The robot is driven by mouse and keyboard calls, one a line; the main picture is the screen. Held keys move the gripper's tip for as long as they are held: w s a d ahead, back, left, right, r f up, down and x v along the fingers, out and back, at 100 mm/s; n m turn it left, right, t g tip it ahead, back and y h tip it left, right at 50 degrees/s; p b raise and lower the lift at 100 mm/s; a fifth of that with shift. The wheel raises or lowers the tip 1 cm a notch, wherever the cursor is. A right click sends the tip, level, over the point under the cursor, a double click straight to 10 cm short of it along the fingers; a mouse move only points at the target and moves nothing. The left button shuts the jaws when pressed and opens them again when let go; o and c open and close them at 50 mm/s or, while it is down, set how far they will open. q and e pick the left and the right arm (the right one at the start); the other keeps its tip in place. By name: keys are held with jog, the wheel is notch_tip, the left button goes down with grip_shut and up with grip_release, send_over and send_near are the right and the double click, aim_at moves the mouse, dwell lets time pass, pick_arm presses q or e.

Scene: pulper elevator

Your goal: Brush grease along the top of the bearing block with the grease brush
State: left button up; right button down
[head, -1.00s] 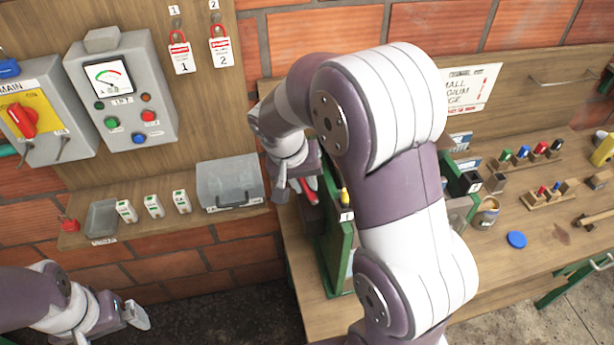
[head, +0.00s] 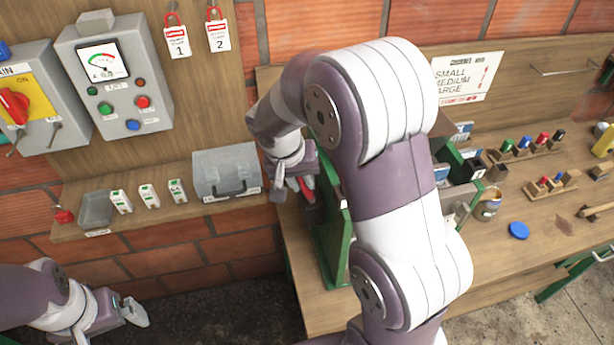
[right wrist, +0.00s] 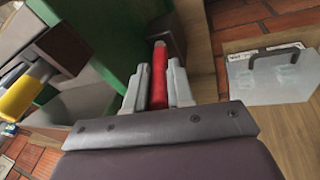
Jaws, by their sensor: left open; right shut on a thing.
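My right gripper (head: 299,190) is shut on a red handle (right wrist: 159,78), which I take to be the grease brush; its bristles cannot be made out. The red also shows at the fingertips in the head view (head: 308,187). A dark block (right wrist: 168,35) lies just beyond the handle's far end, against the green frame (right wrist: 105,38); I cannot tell whether it is the bearing block or whether they touch. My right arm hides much of the green frame in the head view. My left gripper (head: 133,312) is open and empty at the lower left, below the shelf.
A grey case (head: 226,172) stands on the wall shelf left of my right gripper. A yellow-ended part (right wrist: 22,95) sticks out left of the gripper. An open tin (head: 487,206) and a blue disc (head: 518,230) are on the workbench (head: 480,265), right of my arm.

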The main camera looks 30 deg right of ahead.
jog(key=shift+d+f, duration=0.2)
jog(key=shift+f, duration=0.05)
jog(key=shift+a+f+b, duration=0.1)
jog(key=shift+f+b, duration=0.05)
jog(key=shift+b, duration=0.15)
jog(key=shift+f, duration=0.3)
jog(key=shift+w+r, duration=0.1)
jog(key=shift+w+d, duration=0.2)
jog(key=shift+w, duration=0.35)
jog(key=shift+w+d, duration=0.1)
jog(key=shift+w, duration=0.3)
